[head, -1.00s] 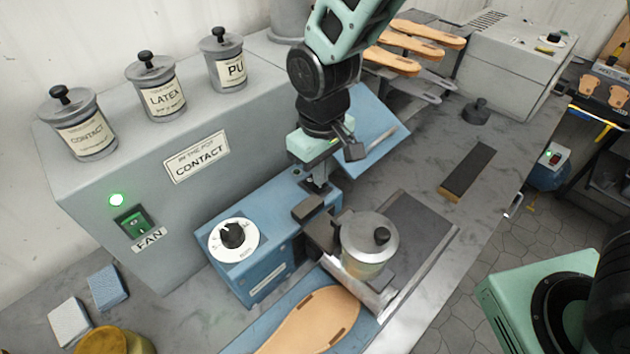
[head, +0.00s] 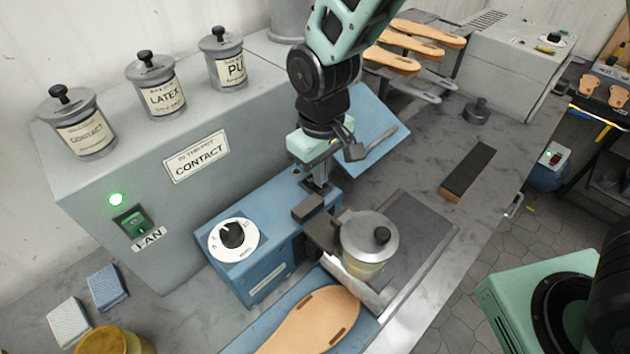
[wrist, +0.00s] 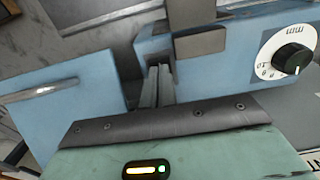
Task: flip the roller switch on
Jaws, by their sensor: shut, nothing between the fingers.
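The blue roller machine (head: 258,222) stands in front of the grey fan cabinet, with a white dial and black knob (head: 233,235) on its top. My gripper (head: 319,184) is shut and empty, pointing down at the machine's far right end. In the wrist view its closed fingertips (wrist: 156,76) reach into a dark notch at the edge of the blue machine (wrist: 222,62). I cannot make out the roller switch; the fingers may hide it. The dial (wrist: 289,58) also shows at the right of the wrist view.
A lidded metal pot (head: 369,245) stands just right of the machine. A tan sole (head: 312,322) lies in front. A tilted blue panel (head: 368,125) is close behind my gripper. The fan switch (head: 134,222) glows green on the grey cabinet (head: 85,190), which bears several labelled jars.

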